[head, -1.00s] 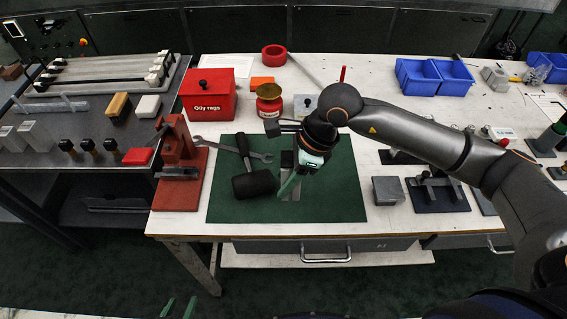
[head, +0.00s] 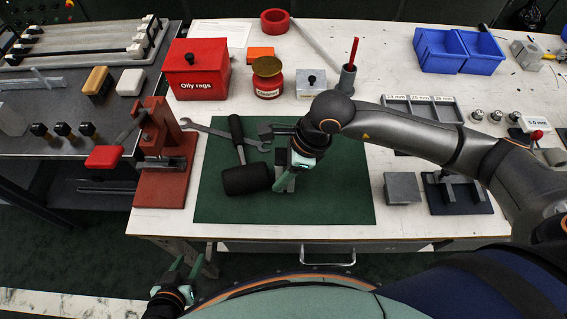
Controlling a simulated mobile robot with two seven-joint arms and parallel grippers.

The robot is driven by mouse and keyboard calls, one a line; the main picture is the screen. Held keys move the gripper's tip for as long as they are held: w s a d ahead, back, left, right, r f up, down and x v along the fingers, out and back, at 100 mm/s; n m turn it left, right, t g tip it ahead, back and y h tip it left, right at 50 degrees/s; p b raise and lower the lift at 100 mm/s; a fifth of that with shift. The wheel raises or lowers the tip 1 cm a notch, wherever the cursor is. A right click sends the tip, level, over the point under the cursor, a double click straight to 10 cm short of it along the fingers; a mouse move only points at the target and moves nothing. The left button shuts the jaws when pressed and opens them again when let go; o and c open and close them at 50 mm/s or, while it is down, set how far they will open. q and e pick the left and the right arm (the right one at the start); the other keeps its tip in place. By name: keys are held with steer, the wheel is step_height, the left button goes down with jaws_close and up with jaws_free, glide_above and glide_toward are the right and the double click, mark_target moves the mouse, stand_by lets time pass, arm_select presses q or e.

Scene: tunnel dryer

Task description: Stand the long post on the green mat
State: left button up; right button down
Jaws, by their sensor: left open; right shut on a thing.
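The green mat (head: 335,205) lies at the front of the white workbench. My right gripper (head: 286,182) is over the middle of the mat, shut on a grey post (head: 281,158). The fingers and wrist hide much of the post; I cannot tell whether its foot touches the mat. My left gripper (head: 178,272) is open and empty, low in front of the bench at the left.
A black mallet (head: 248,178) and a wrench (head: 215,133) lie on the mat's left part. A red press (head: 165,155) stands left of the mat, a grey block (head: 402,187) right of it. The mat's front right is clear.

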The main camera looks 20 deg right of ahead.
steer(key=shift+s+a+f, duration=0.1)
steer(key=shift+f, duration=0.15)
steer(key=shift+f, duration=0.1)
steer(key=c, duration=0.8)
jaws_free()
steer(key=shift+f, duration=0.15)
steer(key=o, duration=0.5)
steer(key=shift+r, duration=0.55)
steer(key=v, duration=1.1)
steer(key=shift+s+d+r, duration=0.1)
steer(key=shift+d+r, duration=0.05)
steer(key=shift+d, duration=0.15)
